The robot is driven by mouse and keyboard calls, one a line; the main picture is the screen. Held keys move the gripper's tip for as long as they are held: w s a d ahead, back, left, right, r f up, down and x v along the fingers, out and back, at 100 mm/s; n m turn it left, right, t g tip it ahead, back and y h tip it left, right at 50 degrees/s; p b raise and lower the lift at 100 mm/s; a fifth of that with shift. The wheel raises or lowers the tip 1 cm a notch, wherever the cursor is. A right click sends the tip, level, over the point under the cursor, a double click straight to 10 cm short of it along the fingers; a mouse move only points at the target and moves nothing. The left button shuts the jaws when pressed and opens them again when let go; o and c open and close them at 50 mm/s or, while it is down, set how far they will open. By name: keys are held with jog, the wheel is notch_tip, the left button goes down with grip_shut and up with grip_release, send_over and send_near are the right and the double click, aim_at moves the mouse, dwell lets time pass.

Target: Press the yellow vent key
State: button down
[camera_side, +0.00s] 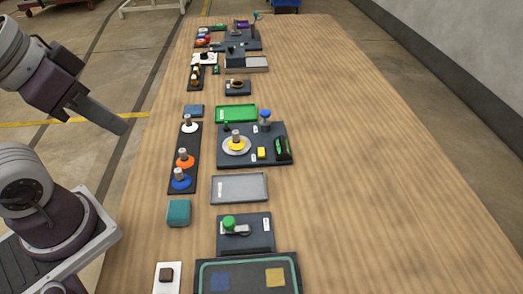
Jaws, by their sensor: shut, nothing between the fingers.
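The small yellow key (261,152) sits on a dark board (225,160) near the middle of the table, with a small white label beside it. On the same board are a white disc with a yellow centre and a grey peg (236,144), a blue-topped post (265,117) and a dark block with green ovals (282,147). My gripper (122,127) is shut and empty. It hangs above the table's left edge, well to the left of the board and apart from everything.
Between my gripper and the board lies a dark strip (175,163) with white, orange and blue discs on pegs. A green tray (235,114) lies behind the board, a grey tray (239,188) in front. The table's right side (390,180) is clear.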

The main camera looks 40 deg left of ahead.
jog(key=shift+w, duration=0.1)
jog(key=m+t+h, duration=0.1)
jog(key=m+t, duration=0.2)
jog(key=m, duration=0.8)
send_over(258, 153)
notch_tip(258, 153, down, 14)
jog(key=shift+w+r, duration=0.1)
jog(key=shift+f, duration=4.4)
jog(key=shift+f, duration=0.1)
jog(key=shift+f, duration=0.3)
